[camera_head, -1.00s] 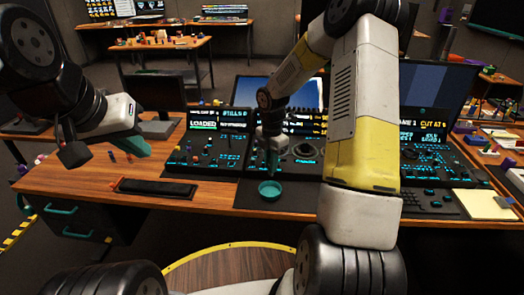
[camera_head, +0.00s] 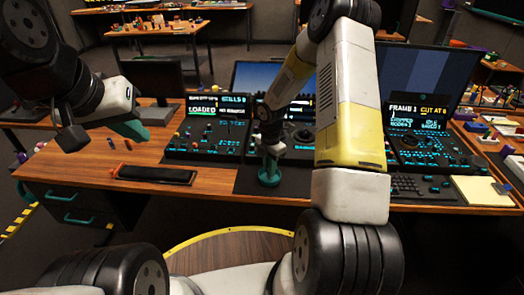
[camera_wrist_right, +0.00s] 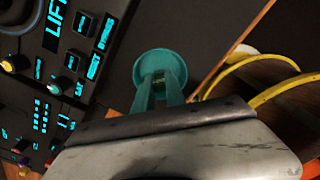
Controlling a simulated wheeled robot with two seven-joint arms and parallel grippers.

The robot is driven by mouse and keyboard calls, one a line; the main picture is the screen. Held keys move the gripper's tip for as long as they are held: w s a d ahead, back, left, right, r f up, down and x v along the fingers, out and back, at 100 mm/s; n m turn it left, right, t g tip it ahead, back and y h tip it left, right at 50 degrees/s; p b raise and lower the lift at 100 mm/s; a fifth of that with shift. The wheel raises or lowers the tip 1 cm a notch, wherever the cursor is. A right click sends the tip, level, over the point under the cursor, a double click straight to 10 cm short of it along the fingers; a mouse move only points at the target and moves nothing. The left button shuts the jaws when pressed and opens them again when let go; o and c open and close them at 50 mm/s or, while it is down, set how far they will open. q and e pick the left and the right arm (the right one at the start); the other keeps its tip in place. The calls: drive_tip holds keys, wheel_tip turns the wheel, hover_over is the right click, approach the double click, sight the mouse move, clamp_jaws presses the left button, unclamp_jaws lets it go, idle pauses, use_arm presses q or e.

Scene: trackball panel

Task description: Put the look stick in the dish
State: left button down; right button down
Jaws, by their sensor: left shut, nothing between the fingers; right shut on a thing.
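The dish (camera_head: 268,182) is small, round and teal, on the dark mat at the desk's front; its rim also shows in the right wrist view (camera_wrist_right: 148,60). My right gripper (camera_head: 271,165) points down right over the dish, its teal fingers (camera_wrist_right: 161,82) low at it. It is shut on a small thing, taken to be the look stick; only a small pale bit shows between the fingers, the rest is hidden. I cannot tell whether it touches the dish. My left gripper (camera_head: 134,131) is shut and empty, above the desk's left part.
Console panels (camera_head: 205,135) with knobs and lit labels stand behind the dish, close to my right gripper. A flat black tray (camera_head: 155,175) lies to the left. A keyboard (camera_head: 420,188) and yellow notepad (camera_head: 482,190) lie to the right. Bare wood lies around the black tray.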

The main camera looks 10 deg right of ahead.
drive_tip(key=c, duration=1.3)
unclamp_jaws()
drive_tip(key=shift+r, duration=0.1)
drive_tip(key=shift+r, duration=3.4)
drive_tip(key=shift+r, duration=0.1)
